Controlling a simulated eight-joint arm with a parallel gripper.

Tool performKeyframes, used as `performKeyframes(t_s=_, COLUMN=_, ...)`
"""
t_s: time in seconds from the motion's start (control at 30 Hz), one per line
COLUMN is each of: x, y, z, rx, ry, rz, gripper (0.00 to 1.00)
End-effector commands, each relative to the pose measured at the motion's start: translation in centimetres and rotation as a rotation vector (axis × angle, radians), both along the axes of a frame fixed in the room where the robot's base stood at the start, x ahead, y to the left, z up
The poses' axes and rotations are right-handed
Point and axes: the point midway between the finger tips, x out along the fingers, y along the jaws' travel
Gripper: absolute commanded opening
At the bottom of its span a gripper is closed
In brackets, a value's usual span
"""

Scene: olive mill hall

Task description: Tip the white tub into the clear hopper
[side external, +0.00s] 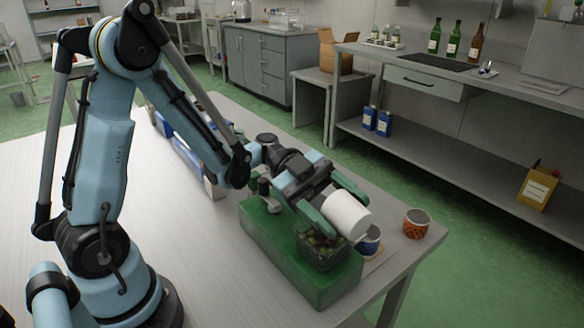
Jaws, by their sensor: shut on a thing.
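My gripper (334,204) is shut on the white tub (348,216), with its green fingers on either side of it. The tub is tipped well over onto its side, its smooth white end facing right and toward the camera. It is above the clear hopper (322,258), which is set on a green block-shaped base (275,248). Green, olive-like pieces show in the hopper. The tub and fingers hide part of the hopper's top. I cannot see inside the tub or tell whether anything is falling from it.
A blue and white cup (371,242) stands just right of the hopper, partly hidden by the tub. An orange patterned cup (416,223) stands near the table's right edge. Blue items (190,150) lie farther back on the table (195,245). The table left of the green base is clear.

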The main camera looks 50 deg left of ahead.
Motion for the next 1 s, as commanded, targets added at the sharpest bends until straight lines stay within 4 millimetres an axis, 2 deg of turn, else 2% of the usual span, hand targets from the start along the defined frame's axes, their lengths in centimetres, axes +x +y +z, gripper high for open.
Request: performKeyframes(t_s=1.0, x=0.05, y=0.19, z=0.76, rx=-0.094, ry=0.0, rz=-0.001, gripper=0.3)
